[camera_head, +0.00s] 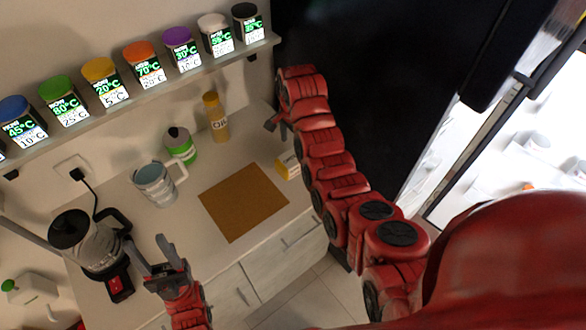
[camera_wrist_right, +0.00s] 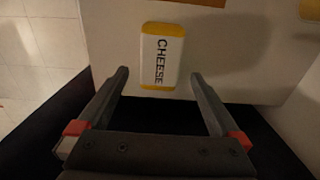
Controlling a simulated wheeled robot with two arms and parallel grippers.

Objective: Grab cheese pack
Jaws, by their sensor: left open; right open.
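The cheese pack (camera_wrist_right: 161,56) is a white block with yellow ends and the word CHEESE. In the right wrist view it lies on the white counter near its edge. It also shows in the head view (camera_head: 287,166), partly hidden behind my right arm. My right gripper (camera_wrist_right: 160,78) is open and empty. Its two fingers point toward the pack, one on either side of its near end in the picture; I cannot tell the remaining distance. In the head view the right gripper (camera_head: 272,124) is partly seen. My left gripper (camera_head: 160,254) is open and empty near the counter's front.
A brown board (camera_head: 243,201) lies on the counter. A shelf (camera_head: 150,101) holds several spice dispensers. An open fridge (camera_head: 522,145) is at right.

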